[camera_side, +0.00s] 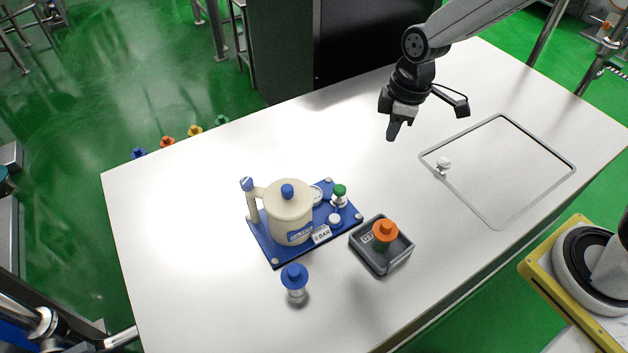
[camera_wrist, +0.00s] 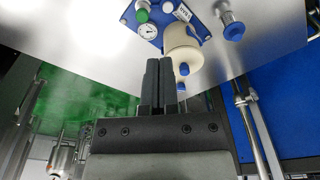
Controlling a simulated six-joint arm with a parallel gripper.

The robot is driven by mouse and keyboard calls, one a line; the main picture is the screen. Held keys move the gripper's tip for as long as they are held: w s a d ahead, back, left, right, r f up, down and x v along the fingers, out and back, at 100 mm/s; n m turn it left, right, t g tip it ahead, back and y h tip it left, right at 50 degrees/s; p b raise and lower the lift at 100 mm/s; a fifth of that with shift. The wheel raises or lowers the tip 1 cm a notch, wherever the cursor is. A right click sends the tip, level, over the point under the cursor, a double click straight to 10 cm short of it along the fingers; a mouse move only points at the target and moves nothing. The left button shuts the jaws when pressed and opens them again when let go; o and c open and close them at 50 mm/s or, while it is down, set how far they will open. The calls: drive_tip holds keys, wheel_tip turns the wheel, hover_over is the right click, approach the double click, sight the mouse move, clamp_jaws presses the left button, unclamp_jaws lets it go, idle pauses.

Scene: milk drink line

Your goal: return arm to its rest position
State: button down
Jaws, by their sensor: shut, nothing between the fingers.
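My gripper (camera_side: 394,130) is raised above the white table, clear of everything on it. In the wrist view my gripper (camera_wrist: 158,62) shows its two dark fingers together, with nothing between them. My arm reaches in from the upper right of the side view.
A blue board (camera_side: 275,252) carries a cream vessel (camera_side: 290,215), a gauge and a green-capped fitting (camera_side: 340,193). A blue-capped piece (camera_side: 294,278) stands in front. A grey tray (camera_side: 372,266) holds an orange-capped piece (camera_side: 385,231). A small white fitting (camera_side: 443,162) sits at a rectangular outline's edge (camera_side: 540,141).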

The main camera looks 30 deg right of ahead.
drive_tip(key=s+d+m+t+h, duration=0.1)
drive_tip(key=s+d+m, duration=0.6)
drive_tip(key=s+m, duration=0.3)
drive_tip(key=shift+d+r+t, duration=0.15)
drive_tip(key=shift+d+t, duration=0.25)
idle(0.4)
